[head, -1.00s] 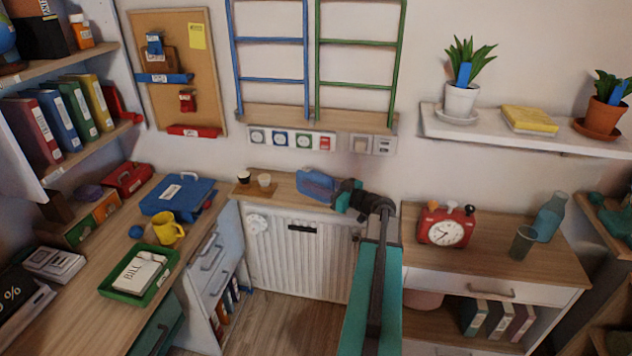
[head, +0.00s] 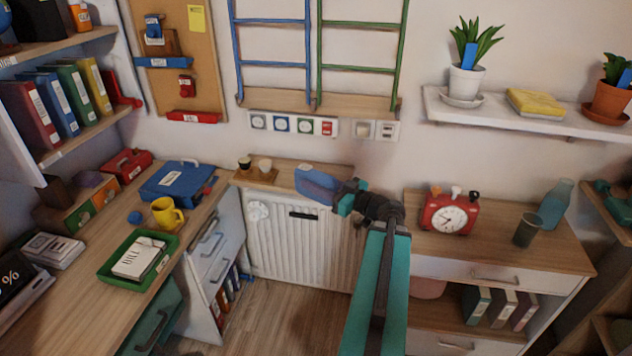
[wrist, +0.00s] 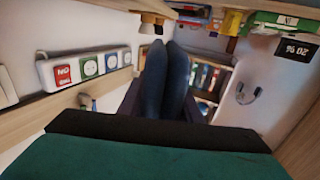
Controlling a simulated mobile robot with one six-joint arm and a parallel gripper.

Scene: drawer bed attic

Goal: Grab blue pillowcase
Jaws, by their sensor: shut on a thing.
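The blue pillowcase (head: 316,184) is a soft, flattish, folded blue cloth with a pale patch on top. In the head view it is in front of the wooden ledge above the radiator. My gripper (head: 344,197) is shut on its right end. In the wrist view the pillowcase (wrist: 153,82) shows as two long dark blue folds between my gripper's dark fingers (wrist: 163,105). The part inside the grip is hidden. I cannot tell whether the pillowcase touches the ledge.
The ledge (head: 262,183) holds two small cups on its left. The white radiator (head: 295,250) stands below. A desk (head: 75,283) is on the left. A cabinet with a red clock (head: 448,213) is on the right. Two ladders (head: 272,65) rise above a switch strip (head: 292,123).

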